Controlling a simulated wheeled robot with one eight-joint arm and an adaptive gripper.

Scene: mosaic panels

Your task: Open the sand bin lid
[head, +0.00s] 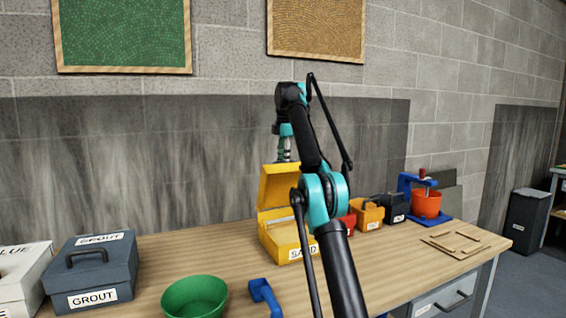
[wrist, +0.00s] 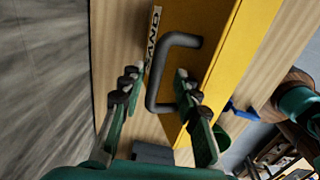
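The yellow sand bin (head: 284,243) stands on the bench in the head view, with a SAND label on its front, partly hidden by my arm. Its lid (head: 277,187) is swung up and stands roughly upright at the back of the bin. In the wrist view the yellow lid (wrist: 205,45) carries a dark grey handle (wrist: 184,40) beside a label. My gripper (wrist: 157,75) has its two green fingers spread apart, with part of the handle between them; contact cannot be told. In the head view my gripper (head: 284,150) is just above the raised lid.
A closed grey grout box (head: 92,270), a green bowl (head: 195,297) and a blue tool (head: 264,295) are left and front. An orange bin (head: 367,214), a dark bin (head: 394,207) and an orange bucket (head: 426,204) stand right. The wall is close behind.

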